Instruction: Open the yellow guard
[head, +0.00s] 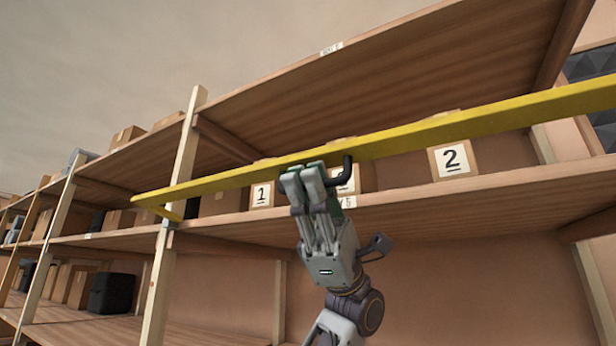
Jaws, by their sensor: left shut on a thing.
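The yellow guard (472,122) is a long bar across the front of a wooden shelf bay in the head view. It runs from near the left post up to the right edge of the picture. A small dark handle (348,170) hangs from its underside near the middle. My left gripper (304,172) reaches up from below, its fingers shut at this handle just under the bar. The fingers hide part of the handle. My right gripper is not in the picture.
Behind the guard, boxes labelled 1 (262,196) and 2 (454,160) stand on the shelf board (400,208), with another partly hidden box between them. A wooden post (172,220) stands left. More shelves with boxes continue leftward. Open space lies below the board.

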